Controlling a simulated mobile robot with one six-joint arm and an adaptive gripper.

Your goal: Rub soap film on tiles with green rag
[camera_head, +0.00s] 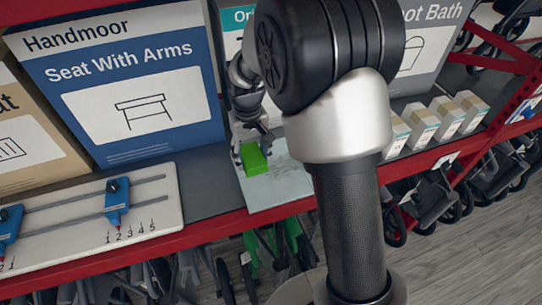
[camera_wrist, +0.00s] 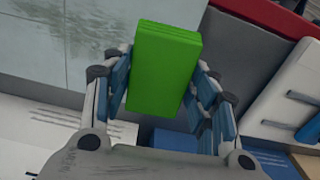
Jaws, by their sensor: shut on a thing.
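The green rag (camera_head: 254,157) is a bright green folded block held in my gripper (camera_head: 247,145). The wrist view shows the rag (camera_wrist: 165,65) between the two blue-padded fingers of my gripper (camera_wrist: 160,85), which are shut on it. The pale grey tile panel (camera_head: 278,187) lies on the shelf, under and right of the rag in the head view. In the wrist view the tiles (camera_wrist: 45,60) are at upper left, with a dark smudgy film (camera_wrist: 75,15) on them. I cannot tell whether the rag touches the tiles. My arm hides the panel's right part in the head view.
A white board with blue sliders (camera_head: 117,200) lies left on the shelf. Boxes stand behind, including a blue "Seat With Arms" box (camera_head: 130,85). Several small white cartons (camera_head: 445,118) stand at right. The shelf has a red front edge (camera_head: 130,257). Bare dark shelf (camera_head: 205,185) lies left of the tiles.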

